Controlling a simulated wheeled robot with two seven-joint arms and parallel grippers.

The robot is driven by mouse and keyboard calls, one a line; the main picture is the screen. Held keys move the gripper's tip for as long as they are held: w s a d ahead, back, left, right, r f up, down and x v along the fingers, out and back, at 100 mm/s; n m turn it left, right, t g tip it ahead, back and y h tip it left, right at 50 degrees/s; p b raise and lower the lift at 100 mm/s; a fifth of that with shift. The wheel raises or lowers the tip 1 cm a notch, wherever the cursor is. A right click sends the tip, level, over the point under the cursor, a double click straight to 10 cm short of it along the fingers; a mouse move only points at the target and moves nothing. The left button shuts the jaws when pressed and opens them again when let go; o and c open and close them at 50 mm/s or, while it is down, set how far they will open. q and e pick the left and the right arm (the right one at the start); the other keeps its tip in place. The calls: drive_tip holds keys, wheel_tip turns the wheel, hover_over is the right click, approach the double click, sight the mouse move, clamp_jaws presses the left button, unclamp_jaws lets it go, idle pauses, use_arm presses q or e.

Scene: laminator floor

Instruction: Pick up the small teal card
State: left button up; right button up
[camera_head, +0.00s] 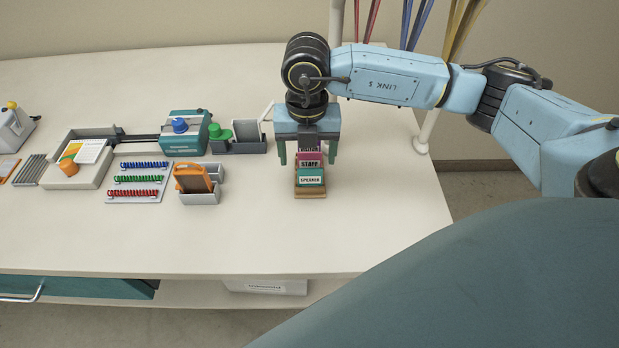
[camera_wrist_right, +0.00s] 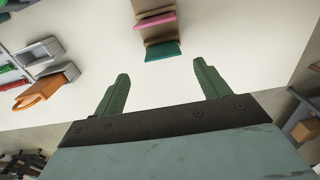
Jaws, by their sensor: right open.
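The small teal card (camera_head: 311,178), labelled SPEAKER, stands in the front slot of a small brown wooden holder (camera_head: 311,194). A pink STAFF card (camera_head: 309,162) stands behind it. My right gripper (camera_head: 308,160) is open, pointing down over the holder, with its green fingers apart in the head view. In the right wrist view the open fingers (camera_wrist_right: 160,90) are empty, and the teal card (camera_wrist_right: 162,51) lies beyond the fingertips, between their lines. The pink card (camera_wrist_right: 155,20) is farther up in that view. My left gripper is not in view.
An orange tool in a grey holder (camera_head: 199,198) stands left of the card holder. Coloured spiral bindings on a board (camera_head: 138,200), a teal device (camera_head: 184,133) and a grey tray (camera_head: 248,149) are farther left or back. The table front and right of the holder is clear.

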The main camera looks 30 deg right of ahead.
sight(310, 169)
drive_tip(key=shift+d+f, duration=0.2)
drive_tip(key=shift+f, duration=0.95)
drive_tip(key=f, duration=0.3)
drive_tip(key=shift+w+d+f, duration=0.1)
drive_tip(key=shift+d+f, duration=0.05)
drive_tip(key=shift+d, duration=0.05)
drive_tip(key=shift+f, duration=0.15)
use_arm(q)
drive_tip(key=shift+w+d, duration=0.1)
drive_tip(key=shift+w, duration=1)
use_arm(e)
drive_tip(key=c, duration=1)
